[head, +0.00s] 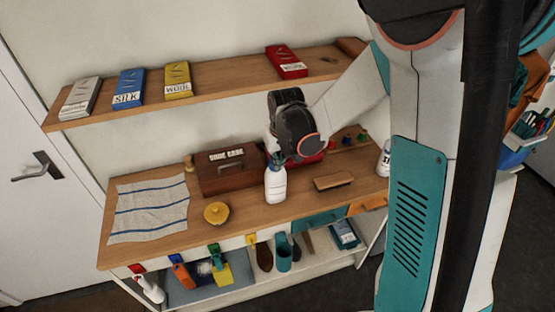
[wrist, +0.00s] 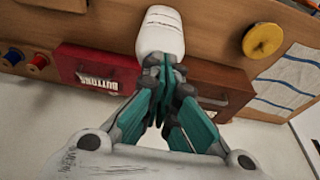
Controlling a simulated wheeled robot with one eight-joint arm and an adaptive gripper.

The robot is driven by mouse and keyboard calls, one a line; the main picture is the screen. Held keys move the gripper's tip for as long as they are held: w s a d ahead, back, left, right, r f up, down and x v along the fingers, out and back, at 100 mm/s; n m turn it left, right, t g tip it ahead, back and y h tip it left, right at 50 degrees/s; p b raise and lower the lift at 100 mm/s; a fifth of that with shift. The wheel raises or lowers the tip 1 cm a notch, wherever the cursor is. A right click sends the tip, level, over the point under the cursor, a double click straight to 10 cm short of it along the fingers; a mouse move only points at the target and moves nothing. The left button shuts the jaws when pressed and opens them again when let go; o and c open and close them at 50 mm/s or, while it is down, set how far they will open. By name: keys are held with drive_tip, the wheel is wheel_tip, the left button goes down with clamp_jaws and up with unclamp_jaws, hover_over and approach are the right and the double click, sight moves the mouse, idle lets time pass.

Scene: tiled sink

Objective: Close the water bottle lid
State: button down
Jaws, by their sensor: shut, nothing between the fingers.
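The white water bottle (head: 275,186) stands upright on the wooden worktop, in front of the brown box. In the wrist view the bottle (wrist: 161,31) is at top centre, its near end partly covered by my fingertips. My gripper (wrist: 163,66) has its teal fingers together with nothing between them, right at the bottle's top end. Whether the fingers touch the bottle I cannot tell. The lid and its position cannot be made out; my fingers and wrist cover that area. In the head view my fingers are mostly hidden by my dark wrist.
A brown box with a handle (head: 228,172) stands behind left of the bottle, and a red box marked BUTTONS (wrist: 97,78) stands behind. A shelf (head: 222,81) runs above.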

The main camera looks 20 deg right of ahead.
drive_tip(key=shift+w+r+p, duration=0.1)
drive_tip(key=shift+r+p, duration=0.7)
drive_tip(key=shift+r, duration=0.4)
drive_tip(key=p+v, duration=0.2)
drive_tip(key=v, duration=1.1)
drive_tip(key=s+f+t+b, duration=0.2)
drive_tip(key=s+f+b, duration=0.3)
drive_tip(key=s+b, duration=0.3)
drive_tip(key=s+f+t+b, duration=0.2)
drive_tip(key=s+f+b, duration=0.4)
drive_tip(key=s+b, duration=0.3)
drive_tip(key=s, duration=0.3)
drive_tip(key=shift+f, duration=0.3)
